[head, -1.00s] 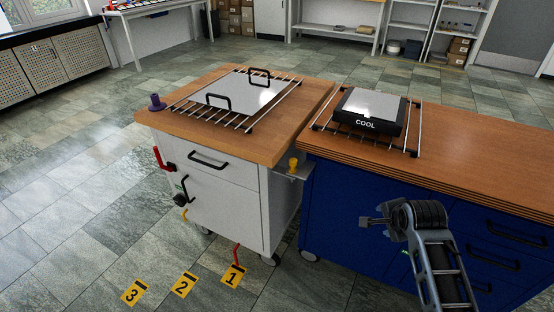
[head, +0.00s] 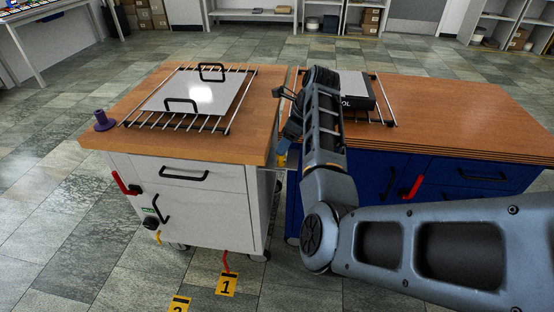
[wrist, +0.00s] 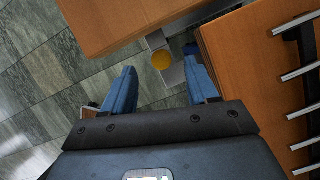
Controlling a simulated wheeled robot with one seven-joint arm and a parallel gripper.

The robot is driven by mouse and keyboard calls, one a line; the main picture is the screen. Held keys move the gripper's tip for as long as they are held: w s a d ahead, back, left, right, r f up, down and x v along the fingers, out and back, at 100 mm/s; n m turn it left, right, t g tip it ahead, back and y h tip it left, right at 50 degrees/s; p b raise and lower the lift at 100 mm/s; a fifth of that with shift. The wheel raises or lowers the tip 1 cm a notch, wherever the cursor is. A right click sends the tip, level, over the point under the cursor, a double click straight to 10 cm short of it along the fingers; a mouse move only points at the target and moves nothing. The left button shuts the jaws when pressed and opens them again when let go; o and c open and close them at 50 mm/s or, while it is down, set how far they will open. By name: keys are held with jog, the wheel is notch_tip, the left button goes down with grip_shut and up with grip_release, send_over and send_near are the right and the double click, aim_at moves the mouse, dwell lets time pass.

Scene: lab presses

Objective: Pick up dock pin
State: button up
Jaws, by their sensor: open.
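The dock pin, with a round yellow head (wrist: 162,60), stands on a grey metal bracket (wrist: 172,75) in the gap between the two wooden tops. In the head view a bit of the yellow pin (head: 281,160) shows below my gripper, beside the white cart's right corner. My gripper (head: 288,138) is open and points down over the gap. In the wrist view its two blue fingers lie on either side of the pin's head in the picture, with nothing held. The pin's shaft is hidden, and I cannot tell the height left above it.
The white cart (head: 200,205) bears a rack with a handled metal plate (head: 195,92) and a purple knob-like piece (head: 103,120). The blue cabinet (head: 375,178) bears a rack and a dark block, partly behind my arm. Yellow numbered floor markers (head: 227,284) lie in front.

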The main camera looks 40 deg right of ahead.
aim_at(281, 164)
jog(key=x, duration=0.6)
jog(key=shift+s+d+f, duration=0.15)
jog(key=shift+s, duration=0.1)
grip_shut()
dwell(0.3)
